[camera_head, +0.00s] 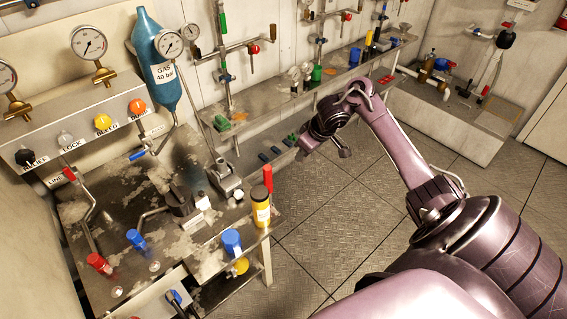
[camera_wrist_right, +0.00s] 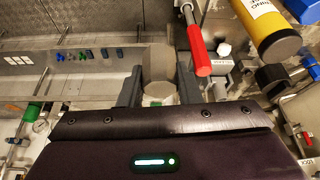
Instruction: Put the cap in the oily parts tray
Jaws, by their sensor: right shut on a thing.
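My right gripper (camera_head: 326,143) is above the floor, to the right of the workbench and in front of the long shelf. In the right wrist view its two fingers (camera_wrist_right: 159,88) are closed on a pale, greyish, round thing (camera_wrist_right: 158,64), which seems to be the cap. In the head view that thing is too small and hidden to make out. I cannot tell for certain which container is the oily parts tray. My left gripper is not in view.
The workbench (camera_head: 188,243) holds a yellow bottle (camera_head: 261,206), a red handle (camera_head: 267,178), a blue cap-like piece (camera_head: 232,241) and valves. Floor (camera_head: 335,215) is clear between bench and arm.

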